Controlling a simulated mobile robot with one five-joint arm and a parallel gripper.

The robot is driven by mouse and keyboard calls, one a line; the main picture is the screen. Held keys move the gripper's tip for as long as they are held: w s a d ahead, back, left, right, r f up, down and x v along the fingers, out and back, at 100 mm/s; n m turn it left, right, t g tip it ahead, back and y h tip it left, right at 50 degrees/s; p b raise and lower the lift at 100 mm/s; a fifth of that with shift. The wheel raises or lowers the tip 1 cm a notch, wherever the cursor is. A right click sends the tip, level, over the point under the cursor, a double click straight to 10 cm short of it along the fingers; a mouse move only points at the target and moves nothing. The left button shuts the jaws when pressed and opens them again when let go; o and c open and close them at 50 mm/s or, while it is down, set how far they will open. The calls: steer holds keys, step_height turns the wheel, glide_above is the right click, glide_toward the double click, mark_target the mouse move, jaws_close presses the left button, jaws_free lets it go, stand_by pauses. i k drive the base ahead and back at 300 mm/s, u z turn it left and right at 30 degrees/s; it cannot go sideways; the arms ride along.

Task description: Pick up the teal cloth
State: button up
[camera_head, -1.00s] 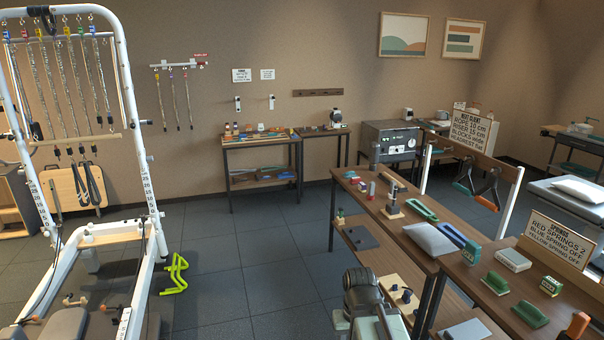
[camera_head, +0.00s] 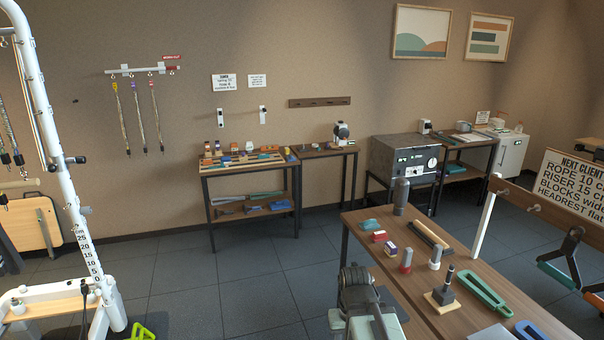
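I cannot pick out the teal cloth for certain. A small flat teal-green item (camera_head: 369,225) lies at the near bench's far left corner, too small to identify. Blue and teal flat items (camera_head: 265,195) also lie on the lower shelves of the back rack. My arm's dark end, with my gripper (camera_head: 357,277), shows at the bottom centre, in front of the near bench's left side. Its fingers cannot be made out, and it is apart from both groups of items.
The near wooden bench (camera_head: 462,262) holds a dark cylinder, a post on a base and a green loop handle. A white reformer frame (camera_head: 62,165) stands at left. Grey floor (camera_head: 210,285) is open between them, up to the back rack (camera_head: 297,190).

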mark_target(371, 224)
steer(key=i, duration=2.25)
steer(key=u, duration=1.5)
